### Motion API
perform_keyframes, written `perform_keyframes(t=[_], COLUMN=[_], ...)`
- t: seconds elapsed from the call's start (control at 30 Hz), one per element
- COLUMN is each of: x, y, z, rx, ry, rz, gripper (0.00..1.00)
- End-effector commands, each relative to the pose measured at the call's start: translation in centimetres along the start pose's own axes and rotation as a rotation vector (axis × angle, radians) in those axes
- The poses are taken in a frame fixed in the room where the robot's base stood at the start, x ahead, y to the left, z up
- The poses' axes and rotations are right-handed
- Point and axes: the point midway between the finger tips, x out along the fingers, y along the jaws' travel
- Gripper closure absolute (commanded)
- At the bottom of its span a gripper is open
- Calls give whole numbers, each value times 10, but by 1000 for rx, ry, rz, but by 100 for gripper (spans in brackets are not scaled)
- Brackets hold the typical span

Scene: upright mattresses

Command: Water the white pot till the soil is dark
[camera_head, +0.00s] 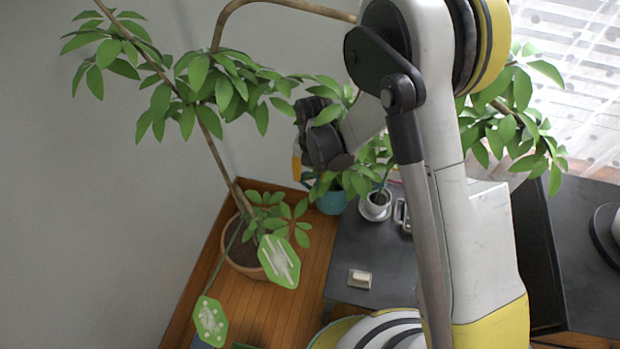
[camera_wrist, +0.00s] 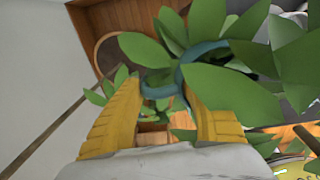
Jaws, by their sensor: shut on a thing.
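A small white pot (camera_head: 375,211) stands on the dark tabletop, with leaves just above it. Its inside looks dark, but it is too small to judge the soil. My gripper (camera_head: 303,172) is left of it, above the tabletop's far left corner and partly behind leaves. In the wrist view, its yellow fingers (camera_wrist: 168,112) stand apart around a curved teal thing (camera_wrist: 205,48), which looks like a handle or rim. Leaves hide much of it. A teal vessel (camera_head: 332,203) shows below my gripper in the head view; I cannot tell whether it is the same thing.
A large terracotta pot (camera_head: 240,262) with a tall leafy plant stands on the wooden floor (camera_head: 270,318) at left. A small pale block (camera_head: 360,279) lies on the dark tabletop (camera_head: 375,250). Leafy branches crowd around my gripper. The tabletop's middle is mostly clear.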

Motion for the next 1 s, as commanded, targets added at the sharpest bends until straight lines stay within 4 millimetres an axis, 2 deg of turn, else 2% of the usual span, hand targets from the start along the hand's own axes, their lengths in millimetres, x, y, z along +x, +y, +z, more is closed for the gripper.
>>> perform_keyframes(t=[0.03,0.23,1.0], x=[-9,-26,-26], y=[0,1,1], z=[0,0,0], rx=[0,0,0], ry=[0,0,0], rz=[0,0,0], gripper=[96,96,96])
